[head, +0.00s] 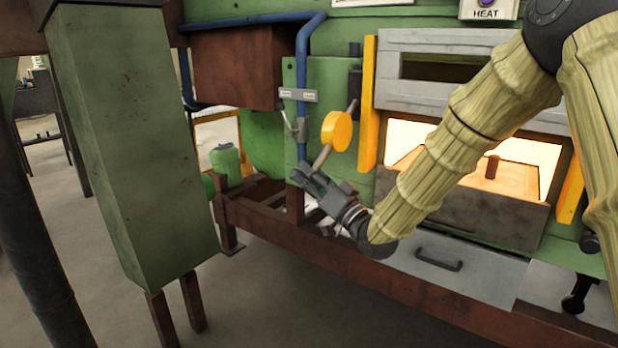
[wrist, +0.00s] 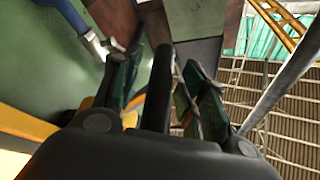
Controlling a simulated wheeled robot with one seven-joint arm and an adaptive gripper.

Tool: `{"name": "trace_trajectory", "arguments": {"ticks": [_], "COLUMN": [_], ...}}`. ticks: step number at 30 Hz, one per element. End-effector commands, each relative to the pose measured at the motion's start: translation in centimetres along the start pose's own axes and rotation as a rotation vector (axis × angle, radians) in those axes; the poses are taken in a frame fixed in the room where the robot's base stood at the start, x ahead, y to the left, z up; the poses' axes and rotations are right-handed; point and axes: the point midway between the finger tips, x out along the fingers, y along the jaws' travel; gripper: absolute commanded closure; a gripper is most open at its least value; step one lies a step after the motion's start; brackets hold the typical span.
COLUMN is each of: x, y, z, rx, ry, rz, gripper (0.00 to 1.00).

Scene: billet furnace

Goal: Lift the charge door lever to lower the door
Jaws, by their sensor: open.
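The charge door lever (head: 322,157) is a short grey bar below a round yellow disc (head: 336,130) on the green furnace front, left of the opening. It slants down to the left. My gripper (head: 308,175) is at its lower end, with the fingers pointing up and left. In the wrist view, my gripper (wrist: 165,75) is open, with a dark bar between its fingers; I cannot tell if it touches either finger. The grey charge door (head: 445,42) is above the glowing opening (head: 400,138), which is uncovered. My arm hides part of both.
Yellow guide bars (head: 367,105) flank the opening. A blue pipe (head: 302,75) and small valve (head: 297,127) are close to the left of the lever. A drawer (head: 450,262) and brown beam (head: 340,268) lie below. A green cabinet (head: 130,150) stands left.

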Motion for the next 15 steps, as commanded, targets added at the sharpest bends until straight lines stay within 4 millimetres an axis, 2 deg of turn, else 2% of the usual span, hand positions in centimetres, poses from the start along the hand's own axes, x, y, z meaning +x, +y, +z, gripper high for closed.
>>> {"name": "trace_trajectory", "arguments": {"ticks": [9,11,15], "x": [0.23,0.23,0.22], "y": [0.01,0.01,-0.01], "z": [0.02,0.02,0.03], "rx": [0.001,0.001,0.0], "ry": [0.0,0.0,-0.001], "rz": [0.001,0.001,0.0], "gripper": [0.57,0.67,0.92]}}
